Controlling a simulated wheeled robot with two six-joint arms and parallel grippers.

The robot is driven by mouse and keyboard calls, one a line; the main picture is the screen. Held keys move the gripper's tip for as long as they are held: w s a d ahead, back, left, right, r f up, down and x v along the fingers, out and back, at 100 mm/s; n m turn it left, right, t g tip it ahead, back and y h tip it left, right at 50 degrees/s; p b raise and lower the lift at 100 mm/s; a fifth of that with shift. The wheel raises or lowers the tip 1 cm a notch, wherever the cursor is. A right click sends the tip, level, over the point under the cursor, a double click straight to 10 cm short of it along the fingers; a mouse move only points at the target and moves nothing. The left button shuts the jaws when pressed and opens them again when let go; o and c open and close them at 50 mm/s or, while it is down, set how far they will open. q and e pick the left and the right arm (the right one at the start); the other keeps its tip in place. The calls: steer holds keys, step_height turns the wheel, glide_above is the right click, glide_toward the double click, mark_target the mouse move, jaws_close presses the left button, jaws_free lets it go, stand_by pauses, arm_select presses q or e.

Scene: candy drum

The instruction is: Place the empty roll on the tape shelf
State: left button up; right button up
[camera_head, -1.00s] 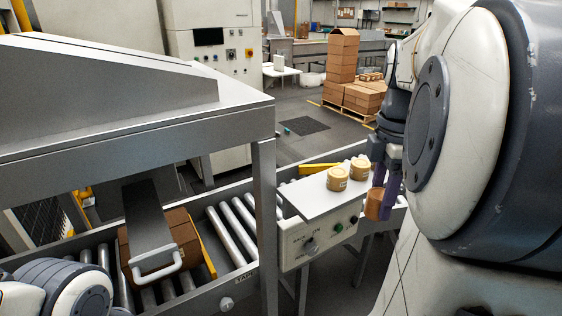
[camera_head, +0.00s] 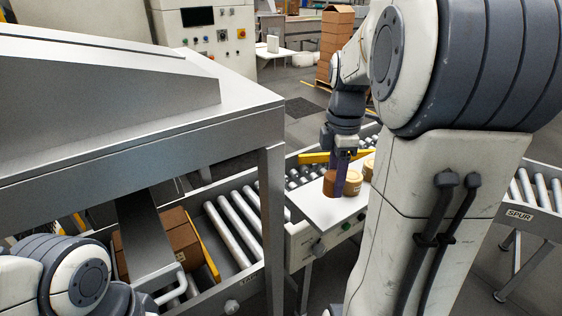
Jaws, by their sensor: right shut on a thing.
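My right gripper (camera_head: 341,174) is shut on the empty roll (camera_head: 328,186), a plain brown ring partly hidden by the purple fingers. The roll is over the pale tape shelf (camera_head: 318,208), near its far edge; I cannot tell whether it touches the surface. Directly to its right, partly behind the fingers, stands a tan tape roll (camera_head: 353,184). Another tape roll (camera_head: 368,168) stands further back, partly hidden by my right arm. My left arm shows at the lower left, but its gripper is not in view.
A grey metal machine frame (camera_head: 270,180) stands left of the shelf. A roller conveyor (camera_head: 232,228) runs below, with a brown carton (camera_head: 178,240) on it. The shelf's front left part is bare. Stacked cartons (camera_head: 335,45) stand far behind.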

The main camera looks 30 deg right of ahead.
steer(key=w, duration=0.1)
steer(key=w+f, duration=0.1)
steer(key=w, duration=0.1)
steer(key=shift+a+f+p, duration=0.3)
steer(key=shift+f+p, duration=0.05)
steer(key=shift+f, duration=0.05)
step_height(320, 180, down, 3)
steer(key=shift+f+p, duration=0.1)
steer(key=shift+p, duration=0.5)
steer(key=shift+f, duration=0.45)
steer(key=shift+f, duration=0.1)
steer(key=o, duration=1.3)
